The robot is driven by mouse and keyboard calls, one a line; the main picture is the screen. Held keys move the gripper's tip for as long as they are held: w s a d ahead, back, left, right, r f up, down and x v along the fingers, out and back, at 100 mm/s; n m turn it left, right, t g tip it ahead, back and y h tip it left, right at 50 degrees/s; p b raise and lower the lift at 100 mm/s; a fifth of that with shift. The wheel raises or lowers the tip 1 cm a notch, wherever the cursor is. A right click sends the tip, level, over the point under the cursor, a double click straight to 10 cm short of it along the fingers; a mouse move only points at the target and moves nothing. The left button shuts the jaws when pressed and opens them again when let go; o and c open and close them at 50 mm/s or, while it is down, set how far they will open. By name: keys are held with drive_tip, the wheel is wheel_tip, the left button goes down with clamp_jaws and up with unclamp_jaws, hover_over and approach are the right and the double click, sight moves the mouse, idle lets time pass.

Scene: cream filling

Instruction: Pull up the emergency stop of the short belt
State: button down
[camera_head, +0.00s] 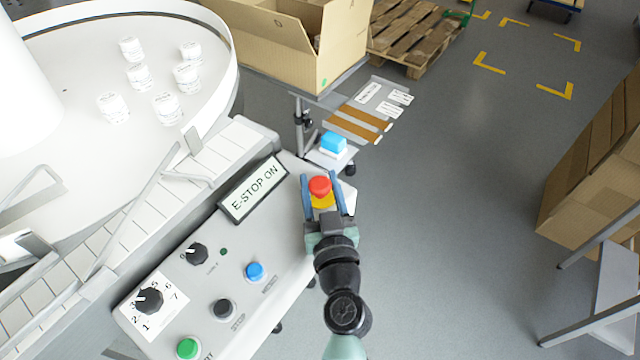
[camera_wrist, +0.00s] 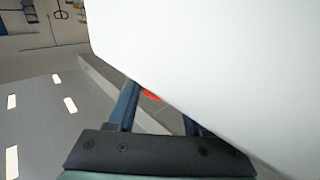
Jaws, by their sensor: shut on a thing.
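The red emergency stop (camera_head: 320,186) sits on a yellow base (camera_head: 323,201) at the far right end of the grey control panel (camera_head: 285,222). My gripper (camera_head: 321,178) has its two blue fingers on either side of the red knob and is shut on it. In the wrist view a small part of the red knob (camera_wrist: 150,95) shows between the fingers, and a large white surface hides most of the rest. The panel's sign (camera_head: 254,189) reads "E-STOP ON".
The panel also carries a blue button (camera_head: 255,271), a black button (camera_head: 222,308), a green button (camera_head: 188,347) and dials. A round white table (camera_head: 80,90) with several white cups and a slatted belt (camera_head: 150,190) lie left. Open floor (camera_head: 460,200) lies right.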

drive_tip(key=shift+r, duration=0.85)
drive_tip(key=shift+c, duration=1.4)
unclamp_jaws()
drive_tip(key=shift+s+f, duration=0.1)
drive_tip(key=shift+s, duration=0.15)
drive_tip(key=s+d+b, duration=0.2)
drive_tip(key=s+b, duration=0.2)
drive_tip(key=s, duration=0.8)
drive_tip(key=shift+s, duration=0.15)
